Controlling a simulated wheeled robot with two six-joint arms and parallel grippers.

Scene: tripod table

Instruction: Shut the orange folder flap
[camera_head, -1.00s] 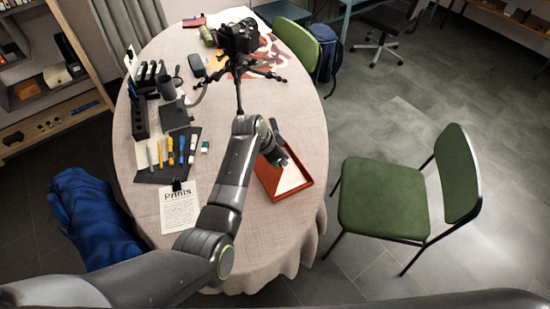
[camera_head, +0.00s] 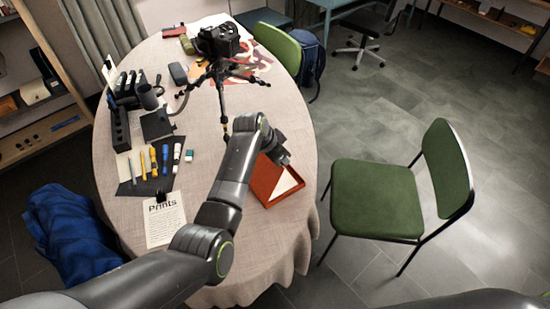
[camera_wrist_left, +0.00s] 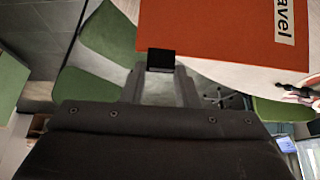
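The orange folder (camera_head: 263,183) lies on the right side of the round table, with white paper (camera_head: 286,184) showing at its right part. Its orange flap (camera_wrist_left: 215,28) fills the top of the left wrist view, with a label ending in "avel"; it is tilted partway over the paper. My left gripper (camera_head: 285,158) is at the folder's far right side. In the left wrist view its fingertips (camera_wrist_left: 160,60) look together, as one black block overlapping the flap's edge. Whether they touch the flap I cannot tell. My right gripper is out of view.
A camera on a tripod (camera_head: 222,75) stands behind the folder. A Prints sheet (camera_head: 165,222), a dark mat with several pens (camera_head: 153,160) and a black organizer (camera_head: 120,125) are on the left of the table. A green chair (camera_head: 380,195) stands at the right.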

